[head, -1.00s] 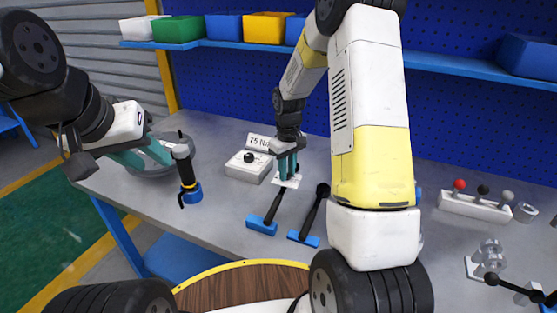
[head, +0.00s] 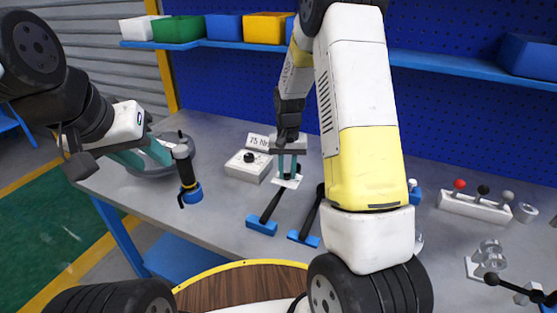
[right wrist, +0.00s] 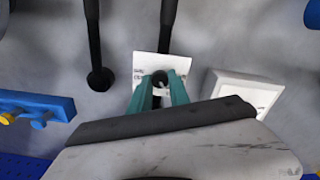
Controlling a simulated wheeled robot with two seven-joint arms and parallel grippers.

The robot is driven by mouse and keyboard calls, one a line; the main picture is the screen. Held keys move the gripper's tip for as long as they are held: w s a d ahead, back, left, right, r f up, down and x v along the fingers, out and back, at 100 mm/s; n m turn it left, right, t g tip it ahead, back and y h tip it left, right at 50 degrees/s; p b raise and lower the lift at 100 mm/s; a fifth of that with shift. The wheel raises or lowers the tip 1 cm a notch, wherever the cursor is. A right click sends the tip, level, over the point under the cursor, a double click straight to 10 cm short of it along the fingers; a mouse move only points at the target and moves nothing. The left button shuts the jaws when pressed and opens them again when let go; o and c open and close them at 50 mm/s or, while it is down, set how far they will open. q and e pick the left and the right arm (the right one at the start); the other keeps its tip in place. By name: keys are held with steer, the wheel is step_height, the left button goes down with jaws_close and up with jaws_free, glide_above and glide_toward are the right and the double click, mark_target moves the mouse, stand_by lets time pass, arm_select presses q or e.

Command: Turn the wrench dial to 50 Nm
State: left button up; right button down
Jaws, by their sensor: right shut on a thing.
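The wrench (head: 272,206) lies on the bench with a blue head toward me and a black handle running away. At its far end is a white scale plate (head: 291,184), also in the right wrist view (right wrist: 146,66), with small print too blurred to read. A black round dial (right wrist: 160,77) sits on the plate. My right gripper (head: 287,178) points down over the plate, its teal fingers shut on the dial. The dial's setting is not readable. My left gripper (head: 146,157) is open and empty at the left, beside an upright black tool with a blue base (head: 188,178).
A white box with a black knob (head: 248,164) stands just left of the right gripper, a "75 Nm" sign (head: 259,142) behind it. A second wrench (head: 308,224) lies close to the right. A rack with coloured knobs (head: 475,206) stands farther right. A grey ring-shaped thing (head: 147,172) is at left.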

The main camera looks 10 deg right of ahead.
mark_target(287, 175)
stand_by(0.5)
steer(key=c, duration=1.2)
jaws_free()
steer(key=shift+r, duration=0.1)
step_height(287, 175, up, 8)
steer(key=shift+f, duration=0.25)
steer(key=shift+r, duration=0.1)
